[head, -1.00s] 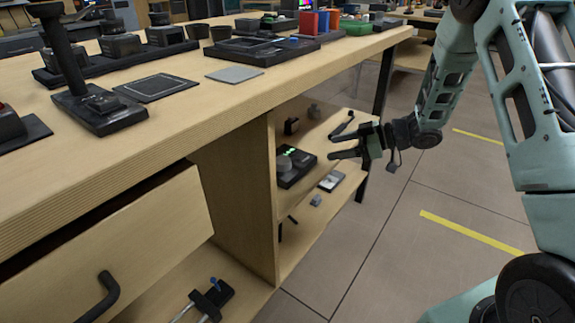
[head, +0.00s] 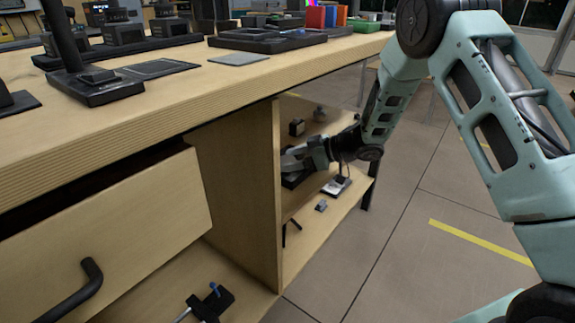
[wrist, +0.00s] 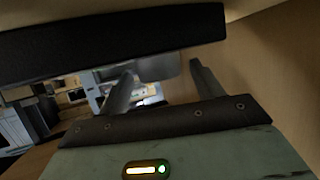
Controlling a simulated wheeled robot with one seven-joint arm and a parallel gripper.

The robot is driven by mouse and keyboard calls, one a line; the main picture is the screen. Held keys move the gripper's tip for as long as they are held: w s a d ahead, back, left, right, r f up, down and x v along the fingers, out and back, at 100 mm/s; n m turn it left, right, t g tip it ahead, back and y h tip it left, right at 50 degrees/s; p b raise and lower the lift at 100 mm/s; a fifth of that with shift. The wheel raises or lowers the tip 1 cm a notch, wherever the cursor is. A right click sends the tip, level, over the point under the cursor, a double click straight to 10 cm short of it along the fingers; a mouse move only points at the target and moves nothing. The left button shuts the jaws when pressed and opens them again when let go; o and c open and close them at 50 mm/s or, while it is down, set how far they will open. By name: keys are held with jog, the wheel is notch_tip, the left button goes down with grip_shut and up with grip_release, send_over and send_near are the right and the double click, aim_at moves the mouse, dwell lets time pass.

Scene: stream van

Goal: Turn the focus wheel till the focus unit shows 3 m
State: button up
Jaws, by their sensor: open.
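The focus unit (head: 291,182) is a dark box on the upper shelf under the bench. In the head view my gripper (head: 293,160) reaches in from the right and covers most of it, so its wheel and display are hidden. In the wrist view my gripper (wrist: 162,76) is open, with its two fingers apart. A rounded grey shape shows between and beyond the fingertips; it may be the focus wheel, but I cannot tell whether the fingers touch it. No distance reading is legible.
A wooden side panel (head: 256,190) stands left of the shelf, and the bench top (head: 150,105) is above. Open floor (head: 400,240) lies to the right.

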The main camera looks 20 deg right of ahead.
jog(key=shift+x, duration=0.8)
jog(key=c, duration=1)
jog(key=shift+r+m+t+h+p, duration=0.15)
jog(key=shift+m+t+h+p, duration=0.35)
jog(key=shift+m+t, duration=0.2)
jog(key=m+t+h, duration=0.2)
jog(key=shift+m, duration=0.3)
jog(key=shift+m+t+h+b, duration=0.3)
jog(key=shift+m+t+h, duration=0.2)
jog(key=shift+m+h, duration=0.25)
jog(key=o, duration=1)
